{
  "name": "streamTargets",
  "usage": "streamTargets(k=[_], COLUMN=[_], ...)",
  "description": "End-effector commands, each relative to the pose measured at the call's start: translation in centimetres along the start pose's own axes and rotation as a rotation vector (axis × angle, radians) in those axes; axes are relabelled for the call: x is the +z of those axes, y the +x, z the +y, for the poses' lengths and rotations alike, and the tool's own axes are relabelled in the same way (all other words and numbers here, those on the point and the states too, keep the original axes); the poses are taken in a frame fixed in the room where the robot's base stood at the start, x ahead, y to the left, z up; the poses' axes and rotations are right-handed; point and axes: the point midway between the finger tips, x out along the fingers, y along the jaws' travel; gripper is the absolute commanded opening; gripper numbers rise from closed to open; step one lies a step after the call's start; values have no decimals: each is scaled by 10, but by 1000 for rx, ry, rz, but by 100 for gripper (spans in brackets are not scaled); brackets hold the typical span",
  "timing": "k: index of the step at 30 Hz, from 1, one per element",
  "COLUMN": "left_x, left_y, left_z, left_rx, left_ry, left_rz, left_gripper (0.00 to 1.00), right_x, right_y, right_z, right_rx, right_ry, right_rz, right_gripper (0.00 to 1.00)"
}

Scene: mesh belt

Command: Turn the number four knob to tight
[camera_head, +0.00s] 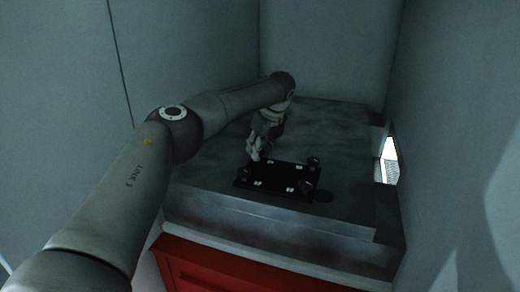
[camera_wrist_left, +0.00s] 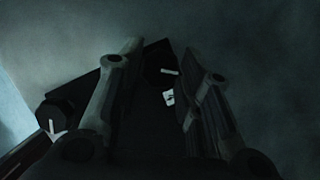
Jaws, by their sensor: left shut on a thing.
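A black panel (camera_head: 278,178) with several dark round knobs and small white labels lies on the grey block. One knob (camera_head: 314,162) stands at its far right corner and another (camera_head: 306,186) at its near right. My left gripper (camera_head: 254,152) is at the panel's far left corner, pointing down. A second knob (camera_wrist_left: 54,112) with a white pointer shows at the left. The label numbers are too small to read. My right gripper is out of view.
The panel rests on a broad grey block (camera_head: 225,190) above a red cabinet (camera_head: 250,269). Walls close in at left, back and right. A bright opening (camera_head: 390,160) is in the right wall. The block top around the panel is mostly clear.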

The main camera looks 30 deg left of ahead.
Motion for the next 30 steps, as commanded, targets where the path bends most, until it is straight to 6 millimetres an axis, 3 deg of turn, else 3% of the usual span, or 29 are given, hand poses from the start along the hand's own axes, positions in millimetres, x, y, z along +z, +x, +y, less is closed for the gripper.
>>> streamTargets(k=[15,30], left_x=[1,5], left_y=[2,-1], left_z=[4,6], left_rx=[-156,-338], left_ry=[365,803], left_rz=[-2,-2], left_gripper=[9,9], right_x=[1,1], right_y=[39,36], right_z=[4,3], right_rx=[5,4], right_ry=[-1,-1], right_rz=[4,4], right_gripper=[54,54])
